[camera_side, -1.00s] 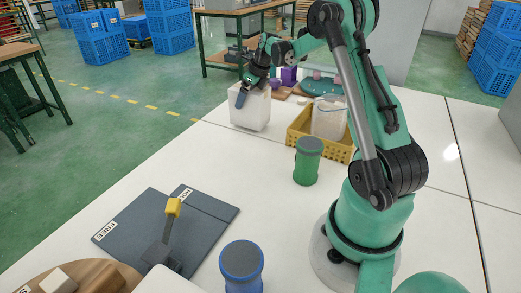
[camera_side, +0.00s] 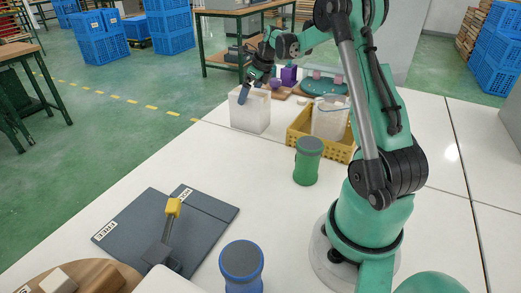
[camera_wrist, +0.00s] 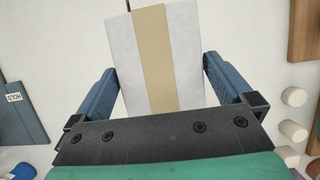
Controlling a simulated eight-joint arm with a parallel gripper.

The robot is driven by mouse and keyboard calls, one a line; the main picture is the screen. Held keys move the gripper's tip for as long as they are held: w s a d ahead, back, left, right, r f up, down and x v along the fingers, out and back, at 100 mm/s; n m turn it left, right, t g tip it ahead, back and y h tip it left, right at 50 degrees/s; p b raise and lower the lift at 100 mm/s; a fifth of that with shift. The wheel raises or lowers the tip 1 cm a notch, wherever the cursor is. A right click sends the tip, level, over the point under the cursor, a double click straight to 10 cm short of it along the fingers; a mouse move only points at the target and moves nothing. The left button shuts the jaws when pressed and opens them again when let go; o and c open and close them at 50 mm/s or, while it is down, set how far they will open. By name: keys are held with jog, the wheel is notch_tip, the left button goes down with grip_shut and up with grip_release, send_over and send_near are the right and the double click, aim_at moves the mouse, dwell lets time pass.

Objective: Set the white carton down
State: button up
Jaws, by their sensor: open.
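The white carton (camera_side: 250,114) stands upright on the white table, left of the yellow crate. In the wrist view the carton (camera_wrist: 155,60) shows its top with a tan stripe. My gripper (camera_side: 256,88) is just above and around the carton's top. In the wrist view the blue-grey fingers of my gripper (camera_wrist: 160,72) lie on either side of the carton, spread apart, with a visible gap on the right. The lower ends of the fingers are partly hidden in the wrist view.
A yellow crate (camera_side: 341,153) holding a clear container (camera_side: 329,120) is close on the carton's right. A green canister (camera_side: 307,161) is nearer. Dark mats (camera_side: 150,232) with a yellow-topped lever (camera_side: 173,208) lie front left. The table between is clear.

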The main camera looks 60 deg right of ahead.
jog(key=v, duration=0.8)
jog(key=shift+s+r, duration=0.1)
jog(key=shift+r, duration=0.1)
jog(key=shift+s+a+r, duration=0.1)
jog(key=shift+a+r, duration=0.05)
jog(key=shift+r, duration=0.2)
jog(key=a+n+t, duration=0.1)
jog(key=a+n, duration=1.7)
jog(key=n, duration=0.1)
jog(key=s+a+f+n+t, duration=0.1)
jog(key=s+a+n, duration=0.2)
jog(key=a+n, duration=0.2)
jog(key=s+a+f+n, duration=0.2)
jog(key=a+n, duration=0.3)
jog(key=n, duration=0.7)
jog(key=shift+s+a+f+t, duration=0.25)
jog(key=shift+s+a+t, duration=0.15)
jog(key=shift+s, duration=0.1)
